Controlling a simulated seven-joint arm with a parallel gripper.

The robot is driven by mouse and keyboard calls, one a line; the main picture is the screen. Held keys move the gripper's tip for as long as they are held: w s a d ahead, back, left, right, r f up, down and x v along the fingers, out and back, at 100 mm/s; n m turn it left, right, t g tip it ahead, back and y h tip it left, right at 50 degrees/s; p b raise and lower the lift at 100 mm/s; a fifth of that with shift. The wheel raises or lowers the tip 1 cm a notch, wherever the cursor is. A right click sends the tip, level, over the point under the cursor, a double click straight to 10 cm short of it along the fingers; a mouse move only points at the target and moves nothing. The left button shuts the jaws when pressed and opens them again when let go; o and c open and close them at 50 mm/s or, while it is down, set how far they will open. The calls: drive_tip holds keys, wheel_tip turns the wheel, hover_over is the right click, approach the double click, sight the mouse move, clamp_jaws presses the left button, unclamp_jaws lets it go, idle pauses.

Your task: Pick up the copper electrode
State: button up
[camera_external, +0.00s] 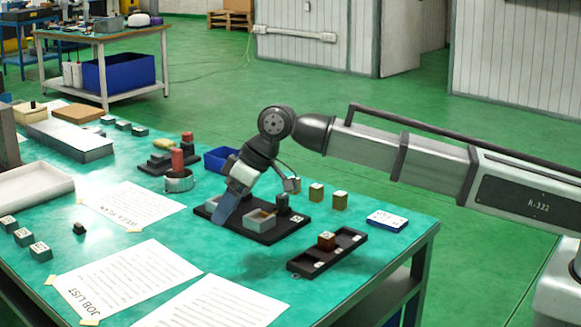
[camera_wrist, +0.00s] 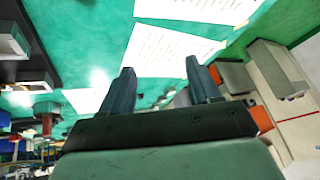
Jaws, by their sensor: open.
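A small copper-brown block (camera_external: 327,241) with a pale top sits in a black slotted tray (camera_external: 300,264) at the front right of the table. I cannot tell for sure which of these is the copper electrode. My gripper (camera_external: 225,212) points down over the left part of a black fixture plate (camera_external: 272,237), left of the copper-brown block. In the wrist view its two dark blue fingers (camera_wrist: 160,74) are apart with nothing held between them.
Two brassy blocks (camera_external: 340,200) stand behind the plate, near a blue-and-white card (camera_external: 387,220). A blue bin (camera_external: 221,158) stands behind my wrist. Paper sheets (camera_external: 125,277) lie flat at the front left. Grey labelled blocks (camera_external: 40,251) stand at the left edge.

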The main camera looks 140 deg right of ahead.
drive_tip(key=s+d+m+g, duration=0.1)
drive_tip(key=s+d, duration=0.2)
drive_tip(key=s, duration=0.8)
drive_tip(key=s+d+m+g, duration=0.1)
drive_tip(key=s+d+m, duration=0.15)
drive_tip(key=s, duration=0.75)
drive_tip(key=m+g, duration=0.2)
drive_tip(key=g, duration=0.1)
approach(317, 186)
drive_tip(key=shift+x, duration=4.55)
drive_tip(key=shift+c, duration=0.3)
drive_tip(key=shift+r, duration=0.1)
clamp_jaws()
